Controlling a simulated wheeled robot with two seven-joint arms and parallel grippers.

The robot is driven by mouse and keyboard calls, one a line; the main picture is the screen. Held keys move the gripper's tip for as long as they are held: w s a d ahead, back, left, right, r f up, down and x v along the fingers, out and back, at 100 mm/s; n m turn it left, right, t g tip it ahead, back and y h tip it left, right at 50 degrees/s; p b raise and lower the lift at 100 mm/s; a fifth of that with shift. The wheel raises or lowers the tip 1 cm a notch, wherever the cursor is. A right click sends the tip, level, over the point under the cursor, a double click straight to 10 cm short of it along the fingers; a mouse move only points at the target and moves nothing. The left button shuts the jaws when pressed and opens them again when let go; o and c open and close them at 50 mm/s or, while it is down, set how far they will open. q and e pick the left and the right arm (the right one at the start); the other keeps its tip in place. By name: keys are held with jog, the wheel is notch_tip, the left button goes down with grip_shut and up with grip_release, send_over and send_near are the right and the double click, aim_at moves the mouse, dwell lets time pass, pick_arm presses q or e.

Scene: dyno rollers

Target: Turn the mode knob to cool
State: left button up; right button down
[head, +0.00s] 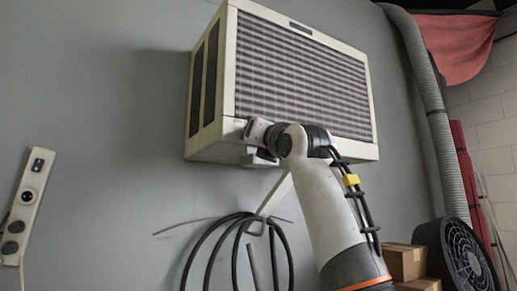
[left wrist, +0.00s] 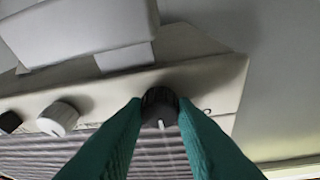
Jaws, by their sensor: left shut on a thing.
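The air conditioner (head: 300,75) hangs on the grey wall, with a control strip along its lower edge. In the left wrist view a black knob (left wrist: 160,106) with a white pointer line sits on that strip. My left gripper (left wrist: 160,103) has its green fingers on both sides of this knob, shut on it. In the head view the arm rises from the bottom to the unit's lower left corner, where my wrist hides the knobs. A pale knob (left wrist: 58,118) and a dark one (left wrist: 9,122) sit to the left. The labels are unreadable. My right gripper is out of view.
Black cable coils (head: 234,248) hang on the wall below the unit. A power strip (head: 29,205) is at the far left. Cardboard boxes (head: 405,262), a black fan (head: 463,257) and a grey duct (head: 436,120) are at the right.

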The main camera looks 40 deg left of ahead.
pick_arm(q)
jog(key=shift+s+r+m+t+h+b, duration=0.1)
jog(key=shift+m+t+h+b, duration=0.65)
jog(key=shift+m, duration=1.35)
jog(key=shift+s+r+m+t+h+b, duration=0.1)
jog(key=shift+m+t+h+b, duration=0.45)
jog(key=shift+m+b, duration=1.15)
jog(key=shift+s+r+m+t+h+b, duration=0.1)
jog(key=shift+m+t+h+b, duration=0.6)
jog(key=shift+m, duration=1.8)
jog(key=shift+g+h, duration=0.3)
jog(key=o, duration=1)
jog(key=shift+w+a, duration=0.1)
jog(key=shift+f, duration=0.1)
